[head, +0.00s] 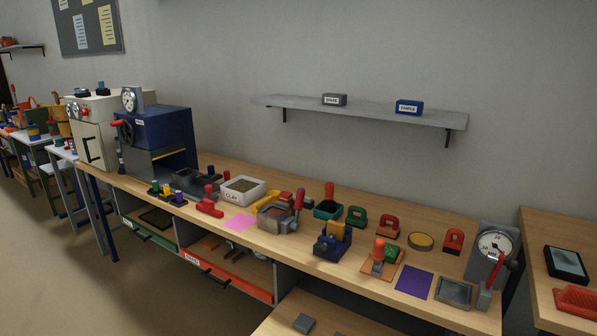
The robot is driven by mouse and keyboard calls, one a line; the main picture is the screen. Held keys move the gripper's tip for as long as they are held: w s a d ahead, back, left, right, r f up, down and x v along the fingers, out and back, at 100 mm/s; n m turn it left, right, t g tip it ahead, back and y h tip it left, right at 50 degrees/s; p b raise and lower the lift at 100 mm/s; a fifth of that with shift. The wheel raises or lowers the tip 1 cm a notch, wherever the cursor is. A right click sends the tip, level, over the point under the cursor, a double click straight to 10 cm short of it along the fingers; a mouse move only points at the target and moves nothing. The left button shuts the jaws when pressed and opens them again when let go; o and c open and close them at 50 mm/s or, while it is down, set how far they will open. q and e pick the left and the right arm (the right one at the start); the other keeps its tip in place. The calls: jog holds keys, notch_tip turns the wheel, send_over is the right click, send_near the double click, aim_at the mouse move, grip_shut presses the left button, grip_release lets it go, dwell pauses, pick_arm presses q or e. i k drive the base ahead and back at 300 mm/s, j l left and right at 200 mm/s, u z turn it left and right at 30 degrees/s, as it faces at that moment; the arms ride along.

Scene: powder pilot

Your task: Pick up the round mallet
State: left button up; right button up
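No thing in the head view can be clearly told as the round mallet; things on the long wooden bench (350,272) are small. A piece with a rounded orange top (380,246) stands upright on a small board towards the bench's right. A red-handled piece (209,206) lies left of the pink sheet. Neither of my grippers is in view.
A dark blue machine (158,133) and a cream cabinet (95,132) stand at the bench's left end. A white clay tray (243,190) sits mid-bench. A dial gauge (493,246) stands at the right end. A wall shelf (370,112) hangs above.

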aim_at(328, 205)
jog(key=i+j, duration=0.25)
jog(key=i+j+z, duration=0.15)
jog(key=j, duration=0.3)
jog(key=i+j, duration=0.3)
jog(key=i+j+z, duration=0.15)
jog(key=j, duration=0.3)
jog(key=i+j, duration=0.25)
jog(key=j, duration=0.15)
jog(key=z, duration=0.05)
